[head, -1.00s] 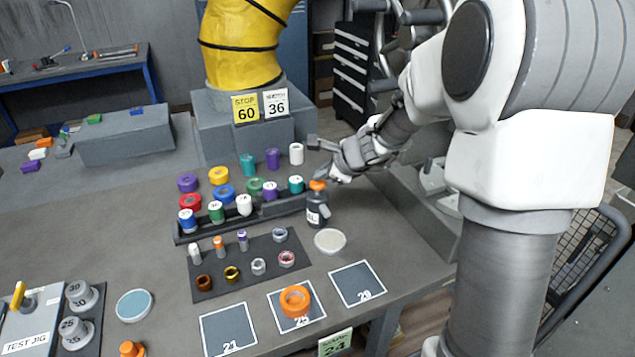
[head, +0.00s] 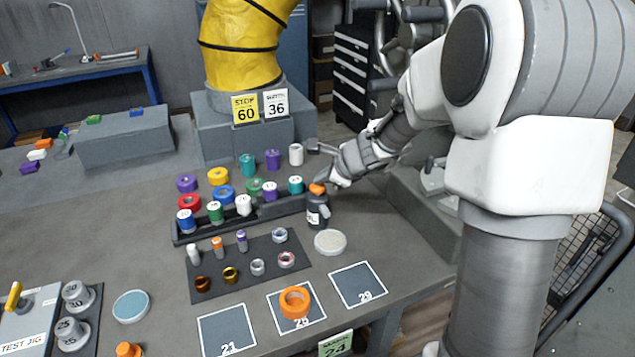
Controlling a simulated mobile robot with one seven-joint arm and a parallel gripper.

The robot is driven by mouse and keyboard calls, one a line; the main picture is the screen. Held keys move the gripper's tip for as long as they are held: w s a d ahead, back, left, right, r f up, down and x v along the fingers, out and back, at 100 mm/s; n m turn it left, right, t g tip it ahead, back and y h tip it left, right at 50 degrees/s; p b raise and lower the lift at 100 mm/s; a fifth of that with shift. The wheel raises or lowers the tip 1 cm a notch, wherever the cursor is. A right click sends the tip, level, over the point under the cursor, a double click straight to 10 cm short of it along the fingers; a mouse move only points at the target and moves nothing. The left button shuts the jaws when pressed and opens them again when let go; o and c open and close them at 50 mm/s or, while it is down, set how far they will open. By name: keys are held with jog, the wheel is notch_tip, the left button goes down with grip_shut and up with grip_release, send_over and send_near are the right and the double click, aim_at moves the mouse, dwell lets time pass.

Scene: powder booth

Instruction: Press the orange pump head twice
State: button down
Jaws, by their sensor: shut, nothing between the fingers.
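The orange pump head (head: 317,189) tops a dark bottle (head: 317,212) with a white label, standing upright on the grey table at the right end of the black rack. My gripper (head: 328,184) reaches down from the upper right, with its fingertips at the pump head. The fingers are shut and hold nothing. They seem to touch the top of the pump head or sit just above it; the view is too small to tell which. Part of the pump head's right side is hidden by the fingers.
A black rack (head: 185,238) with several coloured bottles and rolls lies left of the pump bottle. A pale round dish (head: 330,242) sits just in front. An orange ring (head: 295,302) lies on a marked square. A yellow column (head: 240,50) stands behind.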

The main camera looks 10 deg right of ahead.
aim_at(322, 188)
jog(key=shift+f, duration=0.1)
dwell(0.3)
jog(key=shift+r+p, duration=1.25)
jog(key=shift+r, duration=0.15)
jog(key=shift+r, duration=0.1)
notch_tip(322, 188, up, 5)
jog(key=p, duration=0.4)
dwell(1.9)
